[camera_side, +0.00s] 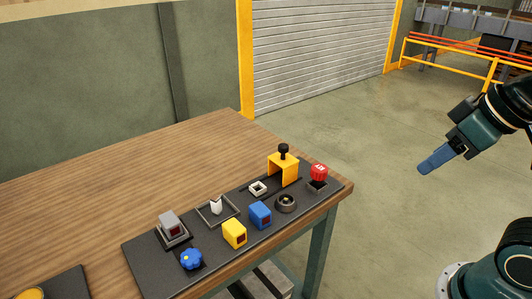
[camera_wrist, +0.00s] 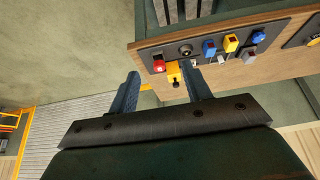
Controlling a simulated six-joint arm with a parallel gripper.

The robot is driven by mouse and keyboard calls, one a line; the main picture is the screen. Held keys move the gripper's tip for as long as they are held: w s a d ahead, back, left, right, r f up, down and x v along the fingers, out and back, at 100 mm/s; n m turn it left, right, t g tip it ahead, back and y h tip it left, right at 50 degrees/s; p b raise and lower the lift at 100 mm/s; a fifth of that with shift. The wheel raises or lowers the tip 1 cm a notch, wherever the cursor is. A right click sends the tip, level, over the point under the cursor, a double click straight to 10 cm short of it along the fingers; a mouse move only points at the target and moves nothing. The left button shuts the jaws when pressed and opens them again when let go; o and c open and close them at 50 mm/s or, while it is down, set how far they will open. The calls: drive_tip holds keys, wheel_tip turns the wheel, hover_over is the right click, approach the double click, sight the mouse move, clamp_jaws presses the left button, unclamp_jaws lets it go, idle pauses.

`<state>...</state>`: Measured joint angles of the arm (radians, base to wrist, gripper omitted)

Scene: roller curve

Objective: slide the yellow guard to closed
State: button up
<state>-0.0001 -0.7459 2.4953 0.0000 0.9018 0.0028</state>
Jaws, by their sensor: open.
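The yellow guard (camera_side: 283,168) is an upright, open-fronted hood with a black knob (camera_side: 283,150) on top. It stands on the dark control panel (camera_side: 148,254), at the back near the right end. A small white square fitting (camera_side: 258,188) lies uncovered in front and to the left of it. In the wrist view the guard (camera_wrist: 173,72) and its knob (camera_wrist: 176,84) appear between the finger directions, some distance beyond them. My gripper (camera_side: 425,167) is in the air right of the table, well apart from the guard. Its two blue fingers (camera_wrist: 160,72) are spread and empty.
A red button (camera_side: 319,172) stands right beside the guard. A round dark knob (camera_side: 285,203), a blue block (camera_side: 260,214), a yellow block (camera_side: 234,234), a grey switch (camera_side: 169,223) and a blue knob (camera_side: 191,259) share the panel. The wooden table (camera_side: 120,165) behind is clear.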

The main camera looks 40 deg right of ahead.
drive_tip(key=w+r+m+g, duration=0.2)
drive_tip(key=w+r, duration=0.4)
drive_tip(key=w, duration=0.4)
drive_tip(key=m+g, duration=0.4)
drive_tip(key=m, duration=0.3)
hover_over(283, 145)
wheel_tip(283, 145, down, 7)
drive_tip(key=shift+s+r, duration=0.15)
drive_tip(key=shift+r, duration=0.05)
wheel_tip(283, 145, down, 14)
drive_tip(key=shift+r, duration=0.1)
